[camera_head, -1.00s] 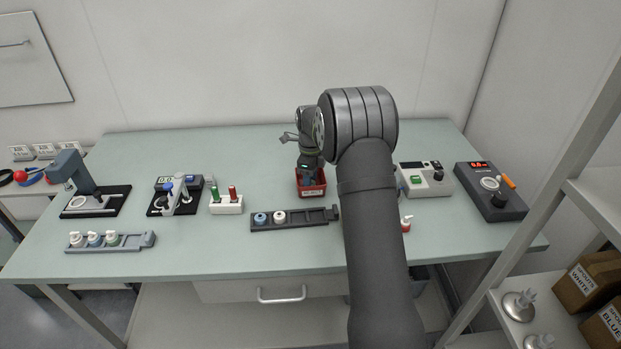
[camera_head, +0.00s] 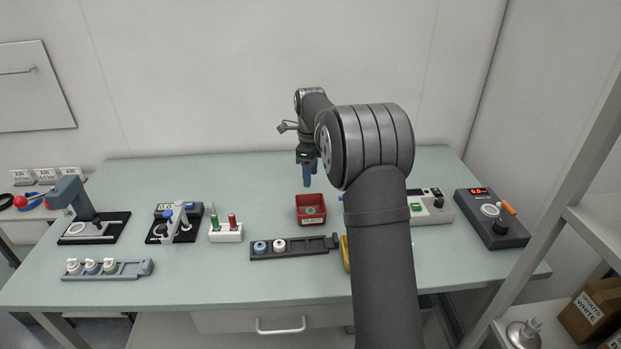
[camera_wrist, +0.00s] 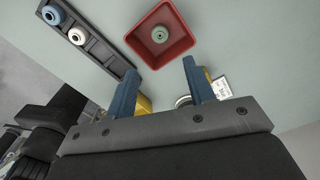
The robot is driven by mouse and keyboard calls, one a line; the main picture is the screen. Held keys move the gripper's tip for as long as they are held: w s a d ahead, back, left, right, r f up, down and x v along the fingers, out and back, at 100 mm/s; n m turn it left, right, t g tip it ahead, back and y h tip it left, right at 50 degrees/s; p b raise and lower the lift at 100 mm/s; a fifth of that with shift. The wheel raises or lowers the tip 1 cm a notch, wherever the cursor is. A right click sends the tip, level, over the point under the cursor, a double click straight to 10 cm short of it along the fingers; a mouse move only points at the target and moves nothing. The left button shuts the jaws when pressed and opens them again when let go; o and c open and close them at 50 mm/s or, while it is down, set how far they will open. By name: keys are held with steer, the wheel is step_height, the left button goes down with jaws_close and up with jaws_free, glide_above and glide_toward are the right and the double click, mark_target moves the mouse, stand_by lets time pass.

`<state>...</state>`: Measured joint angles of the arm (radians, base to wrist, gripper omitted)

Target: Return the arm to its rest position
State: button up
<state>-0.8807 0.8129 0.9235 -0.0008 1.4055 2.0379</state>
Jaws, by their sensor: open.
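My gripper (camera_head: 308,176) hangs above the table, a little behind and above the red bin (camera_head: 310,222). In the wrist view my gripper's blue fingers (camera_wrist: 160,88) are spread apart with nothing between them. The red bin also shows in the wrist view (camera_wrist: 132,40), ahead of the fingertips. A cap with a pale top and a green ring (camera_wrist: 160,34) lies inside the bin. My forearm hides part of the table right of the bin.
A dark rack (camera_head: 290,251) with one blue and one white cap stands in front of the bin. A grey rack (camera_head: 130,269) with several caps is at front left. Devices stand at left and right, including a red-display unit (camera_head: 505,228). The table's back is clear.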

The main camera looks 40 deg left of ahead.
mark_target(311, 210)
steer(key=shift+f, duration=0.1)
step_height(311, 210, down, 12)
steer(key=shift+f, duration=0.25)
steer(key=shift+r, duration=1.45)
